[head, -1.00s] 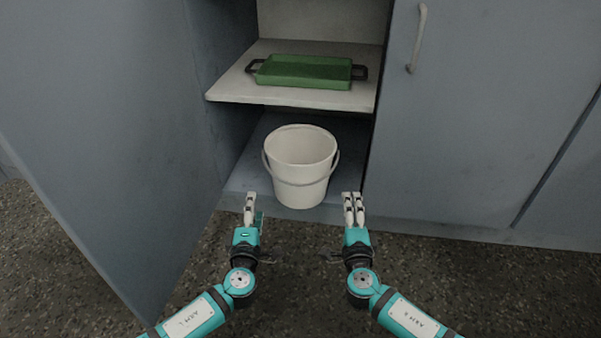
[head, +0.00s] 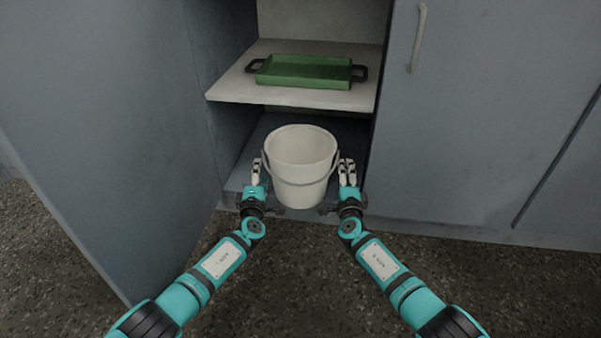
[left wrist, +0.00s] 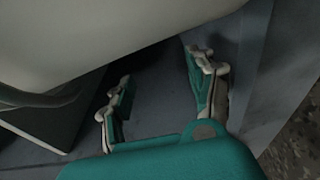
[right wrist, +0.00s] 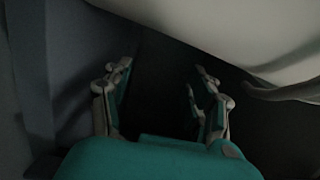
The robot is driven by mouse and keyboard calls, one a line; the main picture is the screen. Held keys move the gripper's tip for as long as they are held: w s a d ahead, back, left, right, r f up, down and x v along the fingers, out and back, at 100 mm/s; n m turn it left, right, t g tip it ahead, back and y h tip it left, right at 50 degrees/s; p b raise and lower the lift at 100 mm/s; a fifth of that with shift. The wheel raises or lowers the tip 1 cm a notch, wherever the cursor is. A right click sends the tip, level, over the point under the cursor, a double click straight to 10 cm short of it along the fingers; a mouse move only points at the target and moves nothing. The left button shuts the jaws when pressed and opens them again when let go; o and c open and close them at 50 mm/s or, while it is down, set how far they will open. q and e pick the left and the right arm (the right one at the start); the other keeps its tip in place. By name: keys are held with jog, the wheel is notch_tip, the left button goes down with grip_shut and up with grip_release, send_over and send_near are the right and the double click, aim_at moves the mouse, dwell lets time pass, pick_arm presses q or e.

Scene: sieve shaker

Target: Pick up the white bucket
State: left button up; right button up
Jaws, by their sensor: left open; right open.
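The white bucket (head: 300,165) stands upright and empty on the cabinet's lower floor, with its handle folded down around the front. My left gripper (head: 257,165) is just left of the bucket, and my right gripper (head: 347,166) is just right of it. In the left wrist view the open left fingers (left wrist: 160,75) have nothing between them, and the bucket wall (left wrist: 90,40) fills the upper left. In the right wrist view the open right fingers (right wrist: 160,80) are also empty, and the bucket (right wrist: 240,30) fills the upper right.
A green tray (head: 305,71) with dark handles lies on the shelf (head: 290,97) above the bucket. An open cabinet door (head: 110,130) stands on the left, and a closed door (head: 470,120) with a handle is on the right. Speckled floor (head: 290,270) is in front.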

pick_arm(q)
jog(key=shift+w+d, duration=0.15)
jog(key=shift+d, duration=0.6)
pick_arm(e)
jog(key=shift+w+a, duration=0.15)
jog(key=shift+a, duration=0.6)
